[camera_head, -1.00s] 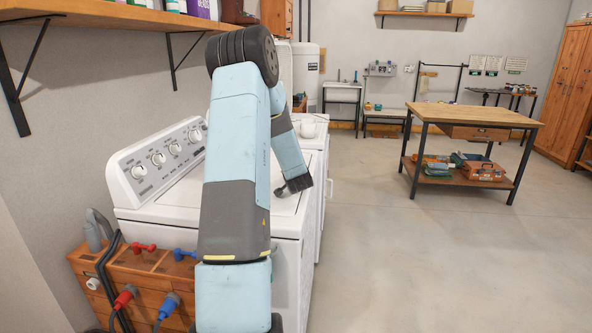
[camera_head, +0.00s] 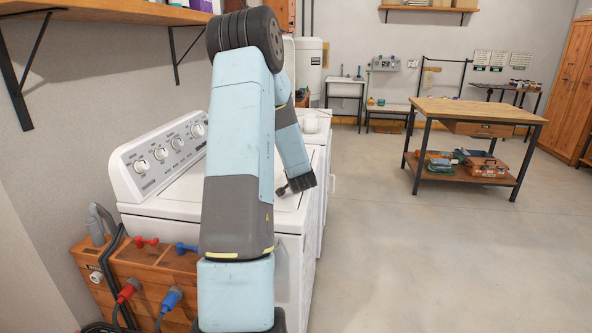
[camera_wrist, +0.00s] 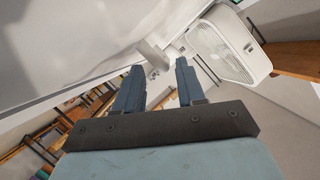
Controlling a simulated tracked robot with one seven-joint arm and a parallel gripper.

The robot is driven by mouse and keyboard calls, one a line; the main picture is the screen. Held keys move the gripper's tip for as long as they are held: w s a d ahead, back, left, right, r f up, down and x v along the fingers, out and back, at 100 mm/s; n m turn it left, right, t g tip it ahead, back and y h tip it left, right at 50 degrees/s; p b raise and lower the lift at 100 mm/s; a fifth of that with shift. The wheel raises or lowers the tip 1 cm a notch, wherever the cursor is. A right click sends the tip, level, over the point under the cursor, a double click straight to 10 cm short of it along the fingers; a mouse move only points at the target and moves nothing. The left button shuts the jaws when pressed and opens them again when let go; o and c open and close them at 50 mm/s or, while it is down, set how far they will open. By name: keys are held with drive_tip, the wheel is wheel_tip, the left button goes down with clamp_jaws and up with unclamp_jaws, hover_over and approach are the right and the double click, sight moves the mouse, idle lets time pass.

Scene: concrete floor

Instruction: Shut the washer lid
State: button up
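The white washer (camera_head: 160,222) stands at the left against the wall, with its knobbed control panel (camera_head: 165,155) at the back. Its lid (camera_head: 184,194) looks lowered flat on the top, but my arm covers much of it. My gripper (camera_head: 297,184) is low over the right side of the washer's top. I cannot tell whether it touches the lid. In the wrist view my gripper (camera_wrist: 159,76) has its two fingers apart with a clear gap. A smooth white surface fills the upper left there, close to the fingertips.
A wooden box with red and blue plugs (camera_head: 150,280) stands in front of the washer. A shelf (camera_head: 110,22) hangs above it. A second white machine (camera_head: 318,130) stands behind. A wooden workbench (camera_head: 478,112) is at the right; the floor (camera_head: 420,260) between is clear.

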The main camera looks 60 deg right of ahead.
wheel_tip(320, 180, up, 4)
hover_over(298, 193)
drive_tip(key=shift+d+f, duration=0.1)
drive_tip(key=shift+f, duration=0.1)
drive_tip(key=shift+w, duration=0.1)
idle(0.4)
drive_tip(key=w+a+r+n+y, duration=0.25)
drive_tip(key=w+a+r, duration=0.2)
drive_tip(key=a, duration=0.55)
drive_tip(key=w+a+r+n+y, duration=0.2)
drive_tip(key=w+a+r+n, duration=0.15)
drive_tip(key=w+a, duration=0.4)
drive_tip(key=w+a+r+n+y, duration=0.25)
drive_tip(key=a+r, duration=0.25)
drive_tip(key=a, duration=0.6)
drive_tip(key=s+a+r+n+y, duration=0.1)
drive_tip(key=s+a+r+n, duration=0.15)
drive_tip(key=a, duration=0.65)
drive_tip(key=s+a+r+n+y, duration=0.1)
drive_tip(key=a+n, duration=0.2)
drive_tip(key=a, duration=0.6)
drive_tip(key=s+a+r+n+g+y, duration=0.1)
drive_tip(key=s+a+n+g+y, duration=0.1)
drive_tip(key=s+a, duration=0.8)
drive_tip(key=a+n+y, duration=0.1)
drive_tip(key=n, duration=0.1)
drive_tip(key=shift+s+a+r+n, duration=0.15)
drive_tip(key=shift+s+r+n, duration=0.1)
drive_tip(key=shift+n, duration=0.15)
